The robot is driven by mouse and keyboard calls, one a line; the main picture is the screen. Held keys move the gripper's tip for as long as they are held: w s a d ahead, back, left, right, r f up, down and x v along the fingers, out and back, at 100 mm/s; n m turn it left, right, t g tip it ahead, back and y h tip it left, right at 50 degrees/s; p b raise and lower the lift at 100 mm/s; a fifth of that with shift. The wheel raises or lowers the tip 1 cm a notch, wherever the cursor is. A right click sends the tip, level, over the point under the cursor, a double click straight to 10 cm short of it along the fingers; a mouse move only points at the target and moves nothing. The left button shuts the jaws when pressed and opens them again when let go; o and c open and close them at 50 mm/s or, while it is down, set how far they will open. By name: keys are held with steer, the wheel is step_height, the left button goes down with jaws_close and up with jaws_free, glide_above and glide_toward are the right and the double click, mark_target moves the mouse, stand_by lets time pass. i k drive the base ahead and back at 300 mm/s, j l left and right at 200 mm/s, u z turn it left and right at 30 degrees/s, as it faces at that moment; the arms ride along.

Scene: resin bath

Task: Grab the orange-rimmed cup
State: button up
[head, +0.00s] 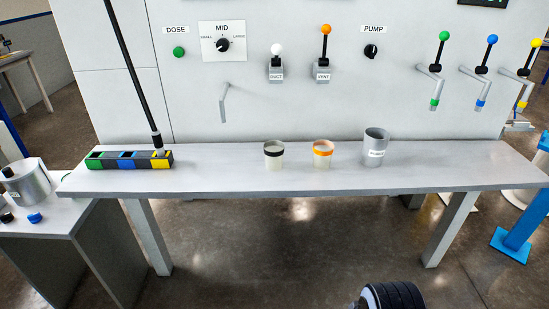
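The orange-rimmed cup (323,155) stands upright on the grey bench, right of the middle. It is whitish with an orange band round its top. A similar cup with a black rim (274,157) stands to its left, with a gap between them. A grey metal cup with a label (376,148) stands to its right, also apart. A dark ribbed part of my arm shows at the bottom edge of the head view. My gripper cannot be made out, and nothing touches the orange-rimmed cup.
The bench (220,176) is clear in front of the cups. A block with green, blue and yellow sections (108,160) sits at its left, with a black rod rising from it. A wall panel with levers (326,50) stands behind. A side table (70,228) holds a metal pot.

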mark_target(322, 156)
steer(key=i+j+u, duration=0.25)
steer(key=i, duration=0.25)
steer(key=i+j+u, duration=0.2)
steer(key=i, duration=0.35)
